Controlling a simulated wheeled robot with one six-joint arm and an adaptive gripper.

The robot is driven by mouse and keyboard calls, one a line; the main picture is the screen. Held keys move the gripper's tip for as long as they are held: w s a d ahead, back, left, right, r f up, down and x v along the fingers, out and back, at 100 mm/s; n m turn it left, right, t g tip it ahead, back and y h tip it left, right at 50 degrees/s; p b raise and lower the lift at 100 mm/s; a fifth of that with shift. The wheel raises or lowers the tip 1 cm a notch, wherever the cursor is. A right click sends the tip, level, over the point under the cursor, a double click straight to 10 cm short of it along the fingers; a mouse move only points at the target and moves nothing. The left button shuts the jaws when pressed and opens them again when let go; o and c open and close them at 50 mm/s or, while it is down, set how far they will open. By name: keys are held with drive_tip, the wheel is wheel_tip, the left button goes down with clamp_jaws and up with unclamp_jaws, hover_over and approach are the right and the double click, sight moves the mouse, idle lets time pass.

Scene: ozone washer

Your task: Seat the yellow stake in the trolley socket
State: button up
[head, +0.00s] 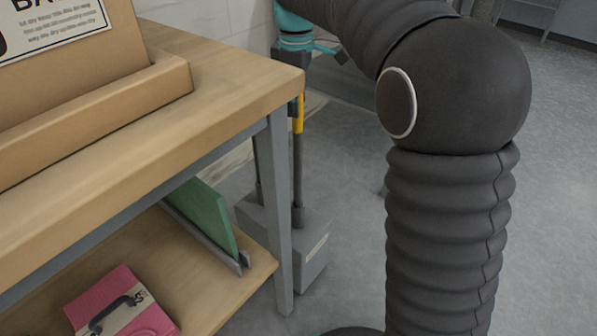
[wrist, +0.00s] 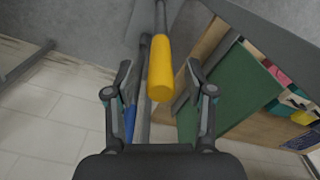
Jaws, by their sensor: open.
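The yellow stake (wrist: 160,72) shows in the wrist view as a thick yellow grip with a thin grey shaft running up the picture. My gripper (wrist: 158,68) is open, with one finger on each side of the yellow grip and visible gaps to both. In the head view a small strip of the yellow stake (head: 299,114) shows behind the bench corner, below the teal end of my arm. Below it stands a grey box-like base with a label (head: 313,254), which looks like the trolley. I cannot make out the socket.
A wooden bench (head: 230,88) with a grey leg (head: 273,200) stands close on the left. Its lower shelf holds a green panel (head: 205,218) and a pink case (head: 118,305). A blue rod (wrist: 130,122) lies near my left finger. Open floor lies to the right.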

sight(297, 123)
wheel_tip(297, 123, down, 4)
drive_tip(key=shift+s+d+f, duration=0.1)
drive_tip(key=shift+d, duration=0.05)
drive_tip(key=shift+c, duration=0.2)
clamp_jaws()
